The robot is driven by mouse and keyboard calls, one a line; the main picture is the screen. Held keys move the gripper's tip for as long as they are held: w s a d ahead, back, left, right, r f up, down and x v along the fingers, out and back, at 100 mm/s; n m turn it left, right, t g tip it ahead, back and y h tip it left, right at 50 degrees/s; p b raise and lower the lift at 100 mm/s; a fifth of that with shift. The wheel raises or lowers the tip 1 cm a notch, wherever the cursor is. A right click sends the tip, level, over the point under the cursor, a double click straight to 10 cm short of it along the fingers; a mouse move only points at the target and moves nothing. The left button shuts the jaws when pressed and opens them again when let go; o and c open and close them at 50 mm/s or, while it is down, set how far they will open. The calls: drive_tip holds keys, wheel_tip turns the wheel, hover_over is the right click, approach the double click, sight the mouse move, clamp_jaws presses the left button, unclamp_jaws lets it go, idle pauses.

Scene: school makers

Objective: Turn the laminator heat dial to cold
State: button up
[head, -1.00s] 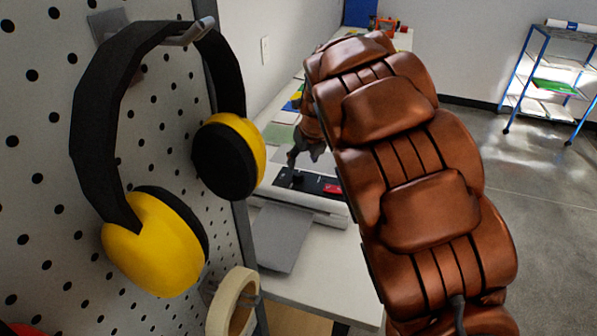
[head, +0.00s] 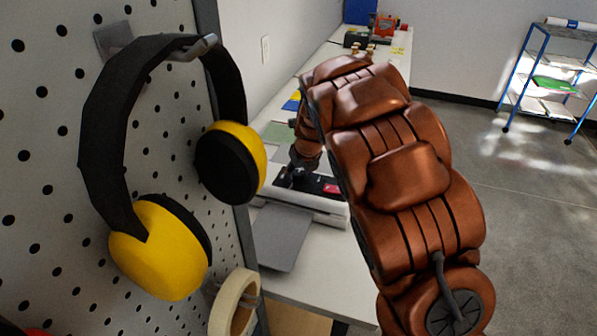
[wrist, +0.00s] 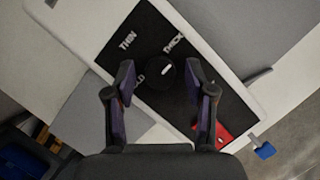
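The laminator (head: 322,207) is a pale machine with a black control panel, on the bench beyond the pegboard. In the wrist view its round black dial (wrist: 154,76) has a short white mark angled to the upper right. The panel reads THIN (wrist: 128,40) and THICK (wrist: 173,43). A label ending in "LD" (wrist: 139,79) is partly hidden by the left finger. My gripper (wrist: 161,74) is open, its fingertips apart on either side of the dial; I cannot tell their height above it. In the head view my gripper (head: 287,178) is dark and small over the panel.
A red switch (wrist: 208,133) lies near my right finger on the panel. Yellow and black ear muffs (head: 160,250) and a tape roll (head: 235,303) hang on the pegboard (head: 40,160) at left. A blue cart (head: 523,80) stands far right, with open floor before it.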

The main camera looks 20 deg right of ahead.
clamp_jaws()
